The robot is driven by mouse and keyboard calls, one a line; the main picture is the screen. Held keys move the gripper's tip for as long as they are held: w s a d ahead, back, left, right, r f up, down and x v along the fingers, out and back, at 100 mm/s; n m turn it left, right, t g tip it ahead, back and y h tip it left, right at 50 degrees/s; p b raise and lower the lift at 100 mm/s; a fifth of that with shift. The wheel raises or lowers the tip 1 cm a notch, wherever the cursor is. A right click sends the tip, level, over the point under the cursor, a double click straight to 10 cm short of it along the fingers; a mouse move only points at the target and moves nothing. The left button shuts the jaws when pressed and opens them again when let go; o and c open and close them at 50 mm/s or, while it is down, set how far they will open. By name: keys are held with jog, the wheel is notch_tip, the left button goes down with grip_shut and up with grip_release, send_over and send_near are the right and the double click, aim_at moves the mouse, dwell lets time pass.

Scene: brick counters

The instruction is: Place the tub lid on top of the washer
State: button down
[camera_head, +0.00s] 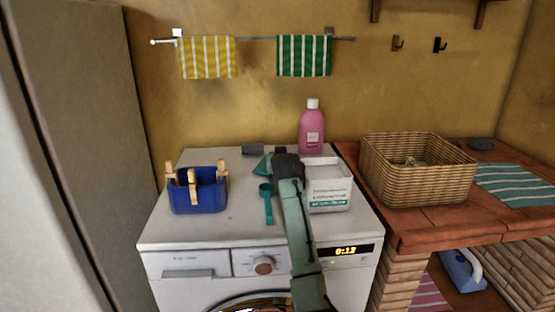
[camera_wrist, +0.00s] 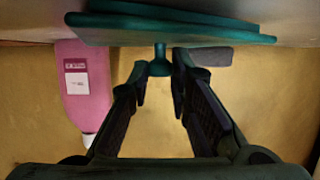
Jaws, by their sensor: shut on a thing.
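The teal tub lid (camera_head: 260,166) shows in the head view just left of my gripper (camera_head: 283,165), above the back middle of the white washer (camera_head: 230,232). In the wrist view the lid (camera_wrist: 170,28) spans the top of the picture, with its small knob (camera_wrist: 160,66) between my fingertips (camera_wrist: 160,72). My gripper is shut on that knob. The lid is tilted in the head view and partly hidden by my gripper. I cannot tell whether it touches the washer top. The white tub (camera_head: 329,190) stands open on the washer, right of my gripper.
On the washer are a blue peg basket (camera_head: 197,197), a teal scoop (camera_head: 267,203), a pink bottle (camera_head: 311,130) and a grey block (camera_head: 253,149). The front left of the top is clear. A wicker basket (camera_head: 415,180) stands on the brick counter at right.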

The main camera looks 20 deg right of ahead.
jog(key=shift+f, duration=0.15)
jog(key=c, duration=1.5)
grip_release()
jog(key=shift+r, duration=0.2)
jog(key=b+v, duration=0.2)
jog(key=v, duration=1)
jog(key=shift+f+b, duration=0.1)
jog(key=shift+b, duration=0.2)
